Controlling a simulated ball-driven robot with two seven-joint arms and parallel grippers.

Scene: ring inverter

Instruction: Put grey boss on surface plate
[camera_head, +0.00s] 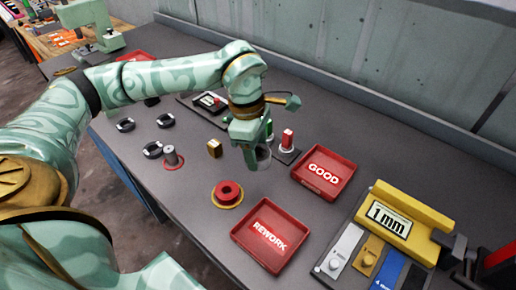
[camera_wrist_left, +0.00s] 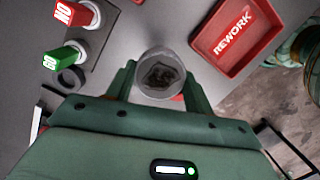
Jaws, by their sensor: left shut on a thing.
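My left gripper (camera_head: 258,160) is shut on a grey round piece (camera_head: 264,154), which looks like the grey boss. In the left wrist view this piece (camera_wrist_left: 159,76) sits between the two green fingers, its open, hollow-looking end facing the camera. In the head view the gripper hides much of it, and it appears above the table between the red GOOD tray and a small brass block. I cannot tell for sure which thing is the surface plate; a dark flat plate (camera_head: 188,97) lies behind the gripper, partly hidden. My right gripper is not in view.
A red GOOD tray (camera_head: 346,172) and REWORK tray (camera_head: 289,225) lie to the right. Red and green buttons (camera_head: 287,139) are beside the gripper. A yellow 1mm gauge (camera_head: 410,217) stands far right.

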